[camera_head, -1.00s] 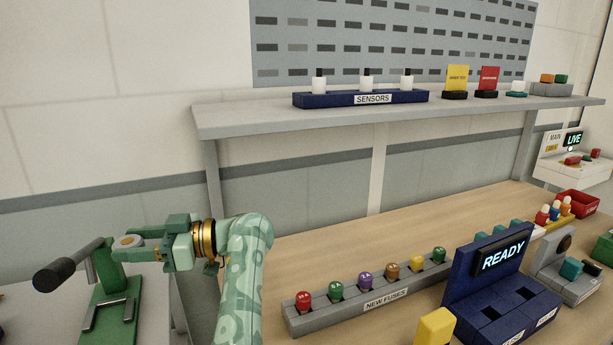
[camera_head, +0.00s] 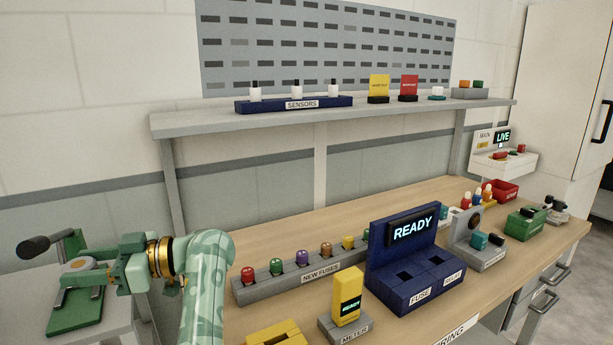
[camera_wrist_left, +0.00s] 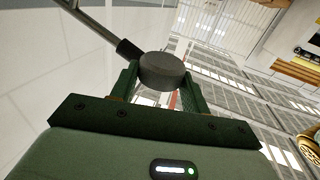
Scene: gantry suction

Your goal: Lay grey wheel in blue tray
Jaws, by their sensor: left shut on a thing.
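I cannot tell whether the wheel touches the fixture. I see no blue tray that I can tell for sure. My right gripper is not in view.
The wooden bench holds a fuse rack (camera_head: 270,286), a navy READY station (camera_head: 403,236) and a yellow meter (camera_head: 347,297). A shelf (camera_head: 200,122) runs above.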

